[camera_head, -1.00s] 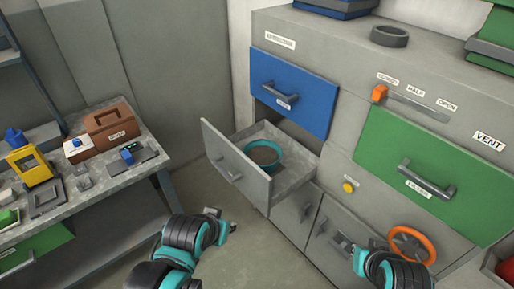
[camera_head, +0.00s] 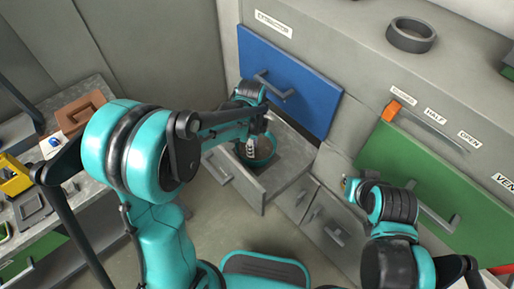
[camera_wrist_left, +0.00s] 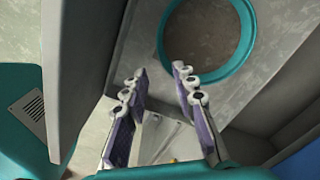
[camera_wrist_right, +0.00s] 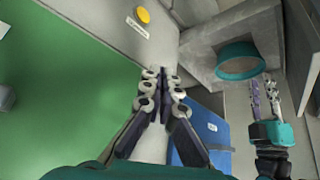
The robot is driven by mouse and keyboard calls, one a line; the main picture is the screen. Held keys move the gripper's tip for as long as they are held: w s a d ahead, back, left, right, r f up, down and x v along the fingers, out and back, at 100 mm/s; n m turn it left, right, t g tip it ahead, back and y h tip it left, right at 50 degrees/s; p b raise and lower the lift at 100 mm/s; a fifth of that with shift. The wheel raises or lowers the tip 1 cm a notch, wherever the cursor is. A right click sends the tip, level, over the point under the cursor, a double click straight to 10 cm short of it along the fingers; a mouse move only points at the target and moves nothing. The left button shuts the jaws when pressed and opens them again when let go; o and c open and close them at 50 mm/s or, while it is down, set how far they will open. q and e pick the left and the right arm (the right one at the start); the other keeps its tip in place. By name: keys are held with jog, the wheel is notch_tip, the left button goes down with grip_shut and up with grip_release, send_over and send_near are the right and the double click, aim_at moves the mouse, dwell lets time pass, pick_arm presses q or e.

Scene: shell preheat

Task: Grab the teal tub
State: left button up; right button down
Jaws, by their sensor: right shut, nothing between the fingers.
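The teal tub (camera_head: 268,157) is a round, open-topped container inside the pulled-out grey drawer (camera_head: 291,184). My left gripper (camera_head: 251,147) is over the drawer and partly hides the tub in the head view. In the left wrist view, the left gripper (camera_wrist_left: 158,82) is open and empty, with the tub's rim (camera_wrist_left: 243,60) ahead and to the right of its fingertips. The right wrist view shows the tub (camera_wrist_right: 241,69) with the left gripper (camera_wrist_right: 263,98) beside it. My right gripper (camera_wrist_right: 161,88) is shut and empty, in front of the cabinet.
A blue drawer front (camera_head: 290,80) stands above the open drawer. A green drawer front (camera_head: 440,190) and an orange slider (camera_head: 391,111) are at the right. A dark ring (camera_head: 411,35) lies on the cabinet top. A workbench (camera_head: 85,185) with several items stands at the left.

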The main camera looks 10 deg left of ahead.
pick_arm(q)
jog(key=f+b, duration=0.1)
jog(key=f, duration=0.1)
jog(key=f+b, duration=0.1)
jog(key=f, duration=0.2)
jog(key=a+f+b, duration=0.1)
jog(key=f, duration=0.1)
jog(key=shift+w+f, duration=0.15)
jog(key=shift+f, duration=0.15)
jog(key=shift+r, duration=0.1)
jog(key=shift+f+b, duration=0.25)
jog(key=shift+b, duration=0.15)
jog(key=shift+c, duration=0.2)
grip_shut()
